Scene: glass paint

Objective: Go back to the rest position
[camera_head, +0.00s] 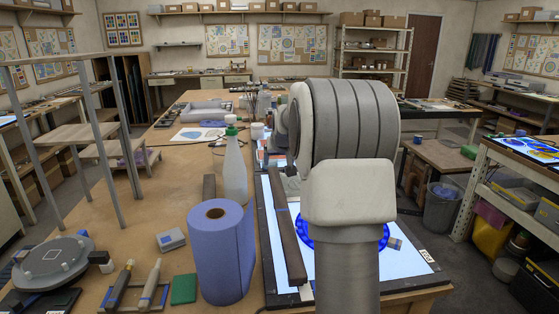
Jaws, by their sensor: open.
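My arm rises in the right middle of the head view, seen from behind. Its large white and grey links hide much of what lies beyond them. My gripper (280,146) shows only in small part, beyond the arm over the far end of the worktable. It is open. The fingertips are not clear, and nothing is seen held in it. A lit light panel (408,265) with a dark frame lies on the table under the arm. Blue round glasswork (305,233) on it is partly hidden by my arm.
On the wooden table (120,220) stand a blue paper roll (222,250) and a spray bottle (234,170). A dark bar (287,235) lies along the panel's left side. A round grey turntable (52,257) is at the front left. A bin (441,208) stands on the floor at right.

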